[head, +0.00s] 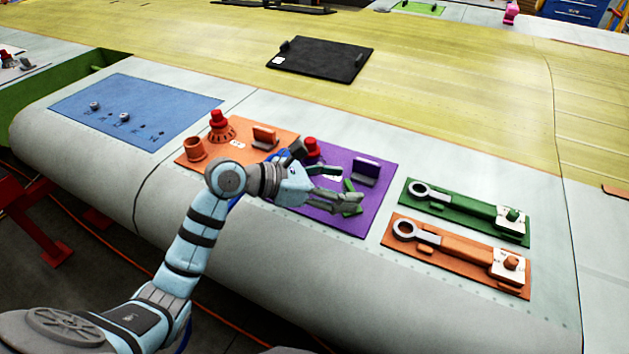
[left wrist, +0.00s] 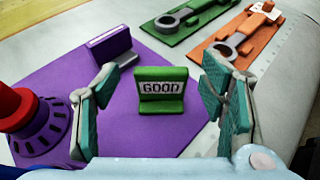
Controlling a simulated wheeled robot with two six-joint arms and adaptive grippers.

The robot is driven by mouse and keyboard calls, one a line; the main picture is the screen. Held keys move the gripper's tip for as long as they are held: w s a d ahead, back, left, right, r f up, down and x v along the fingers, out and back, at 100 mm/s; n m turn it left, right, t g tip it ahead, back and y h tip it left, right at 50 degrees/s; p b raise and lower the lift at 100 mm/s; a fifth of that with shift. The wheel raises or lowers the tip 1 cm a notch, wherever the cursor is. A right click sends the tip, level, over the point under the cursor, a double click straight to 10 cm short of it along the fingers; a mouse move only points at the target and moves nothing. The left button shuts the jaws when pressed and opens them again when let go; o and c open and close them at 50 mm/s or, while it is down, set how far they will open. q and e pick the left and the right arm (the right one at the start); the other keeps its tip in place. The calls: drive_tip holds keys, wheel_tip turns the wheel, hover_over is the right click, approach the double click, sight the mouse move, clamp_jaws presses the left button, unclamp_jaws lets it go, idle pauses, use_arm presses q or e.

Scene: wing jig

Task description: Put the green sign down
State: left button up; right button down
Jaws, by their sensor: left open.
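The green sign (left wrist: 162,84), lettered GOOD, stands upright on the purple mat (left wrist: 60,75) in the left wrist view. My left gripper (left wrist: 160,92) is open, with one finger on each side of the sign and a visible gap to both. In the head view the left gripper (head: 337,199) is low over the purple mat (head: 343,228) and partly hides the green sign (head: 349,187). My right gripper is not in view.
A purple sign (head: 366,170) and a red knob (head: 311,147) stand on the purple mat. An orange mat (head: 187,164) lies to the left. Green (head: 467,211) and orange (head: 456,255) plates with wrenches lie to the right.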

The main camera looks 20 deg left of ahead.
use_arm(q)
drive_tip(key=v, duration=0.9)
